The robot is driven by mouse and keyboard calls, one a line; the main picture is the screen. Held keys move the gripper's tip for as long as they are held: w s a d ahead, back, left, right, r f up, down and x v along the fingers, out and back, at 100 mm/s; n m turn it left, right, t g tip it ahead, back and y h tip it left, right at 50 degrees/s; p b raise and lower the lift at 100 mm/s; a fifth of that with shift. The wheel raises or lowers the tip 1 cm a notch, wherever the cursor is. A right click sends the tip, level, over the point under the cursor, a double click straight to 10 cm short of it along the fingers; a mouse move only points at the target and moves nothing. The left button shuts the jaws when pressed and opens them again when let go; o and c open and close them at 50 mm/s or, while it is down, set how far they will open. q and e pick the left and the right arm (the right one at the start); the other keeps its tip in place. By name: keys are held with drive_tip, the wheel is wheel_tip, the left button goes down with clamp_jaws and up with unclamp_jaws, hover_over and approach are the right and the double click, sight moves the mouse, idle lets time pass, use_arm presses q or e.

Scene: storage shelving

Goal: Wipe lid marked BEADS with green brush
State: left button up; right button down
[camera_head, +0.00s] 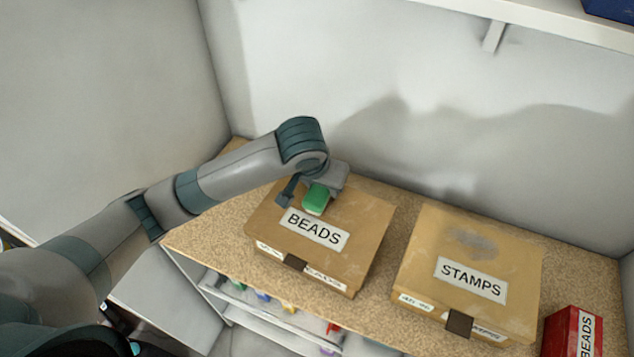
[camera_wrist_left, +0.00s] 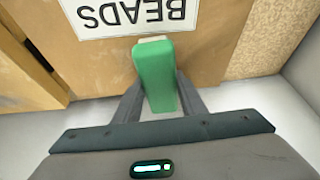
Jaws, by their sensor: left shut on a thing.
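The box with the lid marked BEADS (camera_head: 352,225) stands on the shelf board, its white label facing up. The green brush (camera_head: 316,199) is over the lid, just behind the label. My left gripper (camera_head: 307,195) is shut on the brush. In the left wrist view the green brush (camera_wrist_left: 155,72) sits between the fingers of the left gripper (camera_wrist_left: 160,95), its pale end close to the label on the lid (camera_wrist_left: 215,50). I cannot tell for certain whether the brush touches the lid. My right gripper is not in view.
A second box marked STAMPS (camera_head: 418,249), with a grey smudge on its lid, stands to the right. A red box marked BEADS (camera_head: 572,333) is at the lower right. The speckled shelf board (camera_head: 205,225) has bare room at the left. A white wall rises behind.

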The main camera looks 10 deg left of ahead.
sight(363, 207)
use_arm(q)
drive_tip(key=shift+s+d+r, duration=0.1)
drive_tip(key=shift+s+d, duration=0.05)
drive_tip(key=shift+d, duration=0.45)
drive_tip(key=shift+s+d, duration=0.15)
drive_tip(key=shift+d, duration=0.45)
drive_tip(key=shift+d, duration=0.15)
drive_tip(key=shift+s+d, duration=0.3)
drive_tip(key=shift+d, duration=0.55)
drive_tip(key=shift+s+d, duration=0.25)
drive_tip(key=shift+d, duration=0.6)
drive_tip(key=shift+d+f, duration=0.1)
drive_tip(key=shift+f, duration=0.1)
drive_tip(key=shift+s+d+r, duration=0.1)
drive_tip(key=shift+s+d, duration=0.15)
drive_tip(key=shift+d, duration=0.65)
drive_tip(key=shift+s+d, duration=0.25)
drive_tip(key=shift+d, duration=0.6)
drive_tip(key=shift+a, duration=0.15)
drive_tip(key=shift+w+a, duration=0.25)
drive_tip(key=shift+a, duration=0.65)
drive_tip(key=shift+w+a, duration=0.2)
drive_tip(key=shift+a, duration=0.65)
